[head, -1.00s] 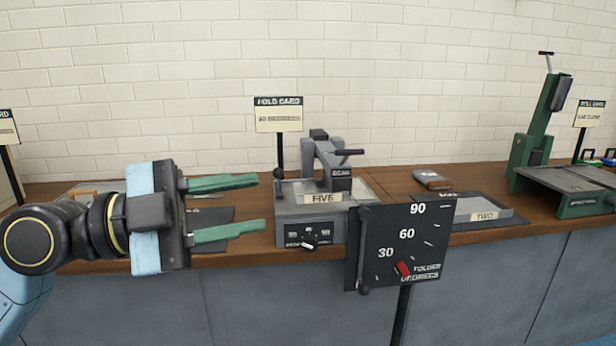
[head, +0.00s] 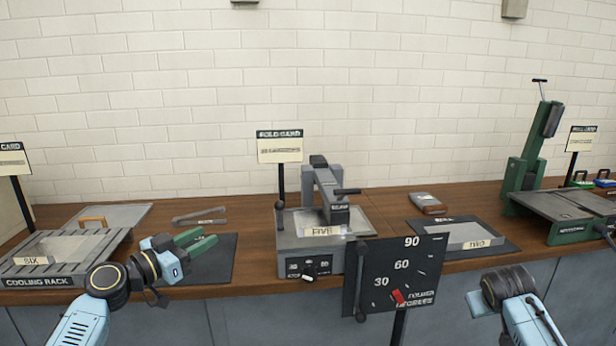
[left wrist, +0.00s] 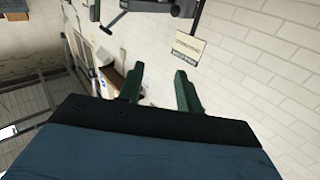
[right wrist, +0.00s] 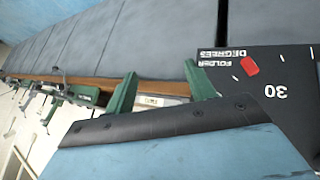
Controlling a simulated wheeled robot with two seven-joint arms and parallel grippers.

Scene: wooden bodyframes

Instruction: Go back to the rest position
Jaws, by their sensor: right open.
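My left gripper (head: 202,243) is in the head view at the left, in front of the bench over the dark mat. Its two green fingers stand apart. In the left wrist view the fingers (left wrist: 158,88) are spread with nothing between them, and the wall and a card sign show beyond. My right arm is at the lower right of the head view, its fingers hidden there. In the right wrist view my right gripper (right wrist: 163,95) has its green fingers wide apart and empty, with the bench front beyond.
The bench carries a cooling rack (head: 60,262), tongs (head: 198,216), the FIVE machine (head: 312,240), the TWO plate (head: 470,236) and a green machine (head: 570,210). A black folder degrees board (head: 400,275) on a post stands in front of the bench, between my arms.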

